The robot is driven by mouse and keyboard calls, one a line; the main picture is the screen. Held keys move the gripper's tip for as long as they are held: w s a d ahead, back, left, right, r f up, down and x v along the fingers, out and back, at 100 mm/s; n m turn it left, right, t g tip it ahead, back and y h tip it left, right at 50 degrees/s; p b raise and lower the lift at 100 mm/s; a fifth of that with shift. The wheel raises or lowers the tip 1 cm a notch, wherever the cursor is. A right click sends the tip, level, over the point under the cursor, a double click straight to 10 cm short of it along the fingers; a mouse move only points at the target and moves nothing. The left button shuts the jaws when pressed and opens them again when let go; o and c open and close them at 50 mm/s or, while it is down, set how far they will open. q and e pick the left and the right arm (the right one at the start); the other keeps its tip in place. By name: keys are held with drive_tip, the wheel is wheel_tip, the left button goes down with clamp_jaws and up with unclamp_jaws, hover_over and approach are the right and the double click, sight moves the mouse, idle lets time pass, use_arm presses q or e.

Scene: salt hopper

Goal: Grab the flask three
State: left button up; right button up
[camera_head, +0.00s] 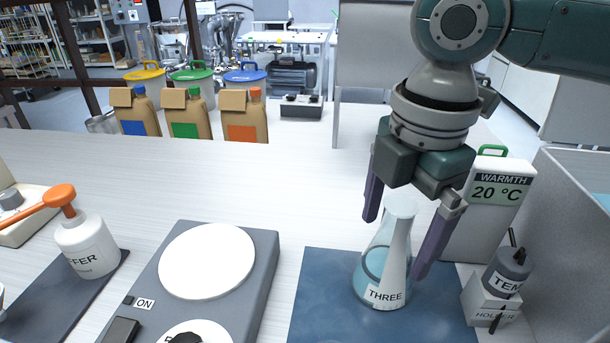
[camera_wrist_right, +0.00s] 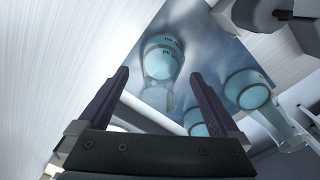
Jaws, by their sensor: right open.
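The flask marked THREE (camera_head: 387,268) is a clear conical flask with pale blue liquid. It stands upright on the dark blue mat (camera_head: 320,290). My right gripper (camera_head: 396,245) points down over it, with its two purple fingers open on either side of the flask's upper part. In the right wrist view the open fingers (camera_wrist_right: 160,73) show with a flask (camera_wrist_right: 163,58) between and beyond them; its label is too small to read. I cannot tell whether either finger touches the glass. My left gripper is not in view.
In the right wrist view another flask (camera_wrist_right: 246,90) stands beside. A WARMTH display (camera_head: 497,190) reads 20 °C behind the gripper. A probe holder (camera_head: 490,303) and a grey bin wall (camera_head: 570,220) stand right. A hotplate (camera_head: 207,262) and a pump bottle (camera_head: 88,245) are left.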

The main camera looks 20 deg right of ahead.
drive_tip(key=shift+f, duration=0.45)
clamp_jaws()
idle(0.5)
